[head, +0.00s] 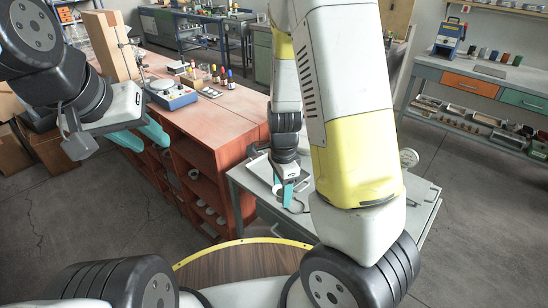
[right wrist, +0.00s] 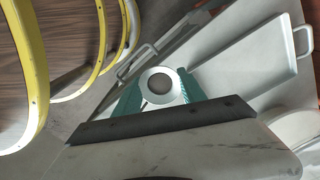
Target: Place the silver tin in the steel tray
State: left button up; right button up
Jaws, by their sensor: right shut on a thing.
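The silver tin (right wrist: 161,87) shows end-on in the right wrist view as a round piece with a pale rim and darker centre. My right gripper (right wrist: 160,92) is shut on it, one teal finger on each side. In the head view my right gripper (head: 286,192) points down over the grey bench; the tin is not clear there. The steel tray (right wrist: 255,62), shallow with end handles, extends right of the tin in the right wrist view. The tin overlaps its near end in the picture; I cannot tell its height. My left gripper (head: 140,137) is open and empty.
The grey bench (head: 420,213) is partly hidden by my right arm. A red cabinet (head: 215,125) with bottles and a scale (head: 170,93) stands beside it. A cable-like loop lies near the right gripper.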

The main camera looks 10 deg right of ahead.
jog(key=w+d, duration=0.1)
jog(key=w, duration=0.3)
jog(key=w+d+f, duration=0.1)
jog(key=w+d, duration=0.1)
jog(key=w, duration=0.2)
jog(key=w+d, duration=0.1)
jog(key=w, duration=0.4)
jog(key=shift+w+d+f, duration=0.1)
jog(key=shift+d+f, duration=0.1)
jog(key=shift+f, duration=1.7)
jog(key=shift+f, duration=0.15)
jog(key=o, duration=1.3)
jog(key=shift+o, duration=0.2)
notch_tip(320, 180, up, 12)
jog(key=s+a+r+n+t+y, duration=0.25)
jog(key=s+r+n, duration=0.7)
jog(key=r, duration=0.65)
jog(key=s+r+n+t, duration=0.2)
jog(key=s+n, duration=0.1)
jog(key=s, duration=0.4)
jog(key=s+r+n+t, duration=0.1)
jog(key=s+r+n, duration=0.2)
jog(key=s, duration=0.4)
jog(key=shift+a+r+n+t, duration=0.15)
jog(key=shift+r+n+t, duration=0.2)
jog(key=shift+n, duration=0.2)
